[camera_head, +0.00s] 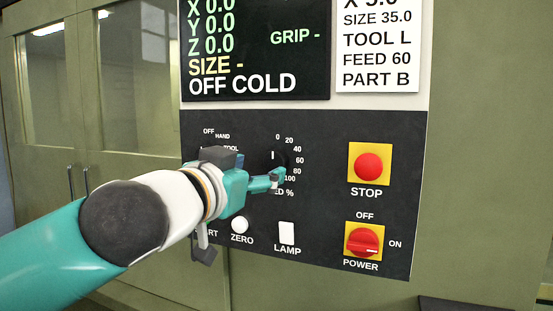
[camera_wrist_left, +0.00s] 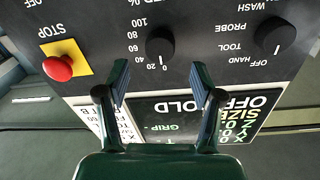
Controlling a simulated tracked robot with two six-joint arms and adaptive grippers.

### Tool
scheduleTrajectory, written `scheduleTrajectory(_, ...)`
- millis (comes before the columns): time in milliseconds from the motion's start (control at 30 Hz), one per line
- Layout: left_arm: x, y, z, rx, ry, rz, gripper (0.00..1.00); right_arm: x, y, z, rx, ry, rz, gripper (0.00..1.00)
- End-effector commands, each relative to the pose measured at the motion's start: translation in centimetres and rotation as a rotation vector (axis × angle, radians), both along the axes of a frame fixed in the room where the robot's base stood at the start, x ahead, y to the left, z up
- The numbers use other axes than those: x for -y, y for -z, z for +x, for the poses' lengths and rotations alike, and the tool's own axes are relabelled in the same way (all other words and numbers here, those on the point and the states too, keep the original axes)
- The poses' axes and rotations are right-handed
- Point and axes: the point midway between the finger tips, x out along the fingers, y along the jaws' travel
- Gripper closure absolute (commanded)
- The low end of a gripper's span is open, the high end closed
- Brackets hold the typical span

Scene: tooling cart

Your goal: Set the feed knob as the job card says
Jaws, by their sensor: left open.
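The feed knob (camera_head: 268,158) is a dark round knob on the black panel, partly hidden by my left gripper in the head view. It shows whole in the wrist view (camera_wrist_left: 160,45), with its white mark at 0 on a scale from 0 to 100. The job card (camera_head: 377,50) reads FEED 60, TOOL L, SIZE 35.0 and PART B. My left gripper (camera_head: 275,182) is in front of the panel by the feed scale. In the wrist view its two fingers (camera_wrist_left: 160,77) are apart and empty, with the knob beyond their tips. My right gripper is not in view.
Another dark knob (camera_wrist_left: 275,36), with OFF, HAND, TOOL, PROBE and WASH, is beside the feed knob. A red STOP button (camera_head: 369,167) and red POWER switch (camera_head: 363,242) are at right. A ZERO button (camera_head: 240,225) and LAMP switch (camera_head: 287,233) are below. The screen (camera_head: 255,50) reads OFF COLD.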

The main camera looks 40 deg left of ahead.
Motion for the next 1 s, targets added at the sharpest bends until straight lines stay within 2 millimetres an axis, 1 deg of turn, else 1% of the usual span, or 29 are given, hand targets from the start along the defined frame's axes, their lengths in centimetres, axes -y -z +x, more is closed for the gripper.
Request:
scheduleTrajectory(33,-0.3,-0.2,1.1,-0.005,-0.005,0.001,0.33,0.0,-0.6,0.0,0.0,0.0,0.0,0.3)
scheduleTrajectory(100,-0.4,-0.1,2.4,-0.005,-0.003,0.001,0.33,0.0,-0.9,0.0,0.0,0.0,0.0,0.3)
scheduleTrajectory(200,-0.7,-0.1,3.8,-0.004,-0.002,0.001,0.33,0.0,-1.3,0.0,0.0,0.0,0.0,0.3)
scheduleTrajectory(300,-0.8,-0.1,4.8,-0.002,0.0,0.001,0.33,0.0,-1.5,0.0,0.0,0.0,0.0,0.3)
scheduleTrajectory(433,-0.9,-0.1,5.5,0.0,0.002,0.0,0.33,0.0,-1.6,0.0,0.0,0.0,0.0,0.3)
scheduleTrajectory(700,-0.8,0.0,5.6,0.001,0.002,0.0,0.33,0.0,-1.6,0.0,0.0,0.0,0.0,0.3)
scheduleTrajectory(733,-0.8,0.0,5.6,0.001,0.002,0.0,0.35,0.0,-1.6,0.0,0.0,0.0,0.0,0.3)
scheduleTrajectory(767,-0.8,0.0,5.6,0.001,0.002,0.0,0.4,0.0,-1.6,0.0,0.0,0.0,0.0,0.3)
scheduleTrajectory(1000,-0.8,0.0,5.6,0.0,0.003,0.0,0.8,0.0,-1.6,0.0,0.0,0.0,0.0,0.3)
